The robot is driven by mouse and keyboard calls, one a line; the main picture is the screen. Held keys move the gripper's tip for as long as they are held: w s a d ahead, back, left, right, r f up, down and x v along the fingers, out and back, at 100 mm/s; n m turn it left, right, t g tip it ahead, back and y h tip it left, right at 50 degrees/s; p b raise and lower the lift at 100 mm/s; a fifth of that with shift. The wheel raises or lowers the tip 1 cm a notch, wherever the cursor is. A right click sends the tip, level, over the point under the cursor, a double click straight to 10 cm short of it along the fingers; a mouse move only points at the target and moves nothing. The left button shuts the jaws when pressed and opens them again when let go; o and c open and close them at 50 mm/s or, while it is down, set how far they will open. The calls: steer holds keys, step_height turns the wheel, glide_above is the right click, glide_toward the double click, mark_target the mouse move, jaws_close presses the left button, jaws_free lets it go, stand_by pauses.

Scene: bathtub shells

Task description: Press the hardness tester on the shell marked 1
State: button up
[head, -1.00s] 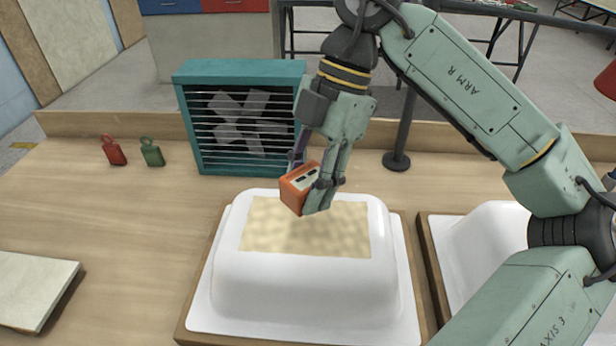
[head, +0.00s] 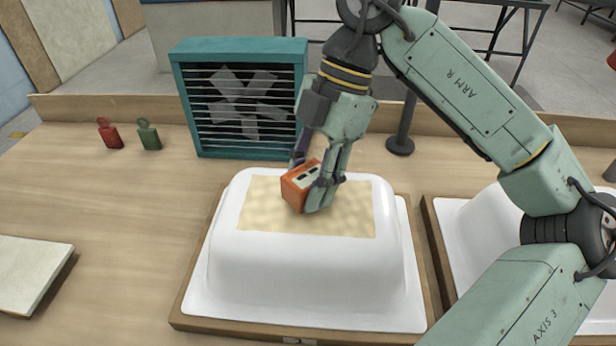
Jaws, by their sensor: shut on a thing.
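My gripper (head: 318,192) is shut on an orange hardness tester (head: 298,188) with a pale face and dark markings. It holds the tester tilted over the tan, mottled patch on top of a white bathtub shell (head: 308,270). The tester's lower end is at or just above the patch; I cannot tell whether it touches. The shell lies upturned on a wooden-edged base. A small plate at the base's front edge is cut off and unreadable. A second white shell (head: 478,235) at the right is partly hidden by my arm.
A teal fan (head: 240,100) stands behind the shell, with a dark post (head: 401,125) to its right. A red tag (head: 110,134) and a green tag (head: 149,135) stand at the back left. A pale slab (head: 30,275) lies at the left. The bench between is clear.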

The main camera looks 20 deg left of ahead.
mark_target(298, 181)
steer(key=shift+f+b, duration=0.5)
steer(key=shift+f, duration=0.1)
stand_by(1.5)
steer(key=shift+r, duration=0.15)
steer(key=shift+r+p, duration=2.65)
steer(key=shift+r, duration=0.8)
steer(key=shift+f, duration=0.1)
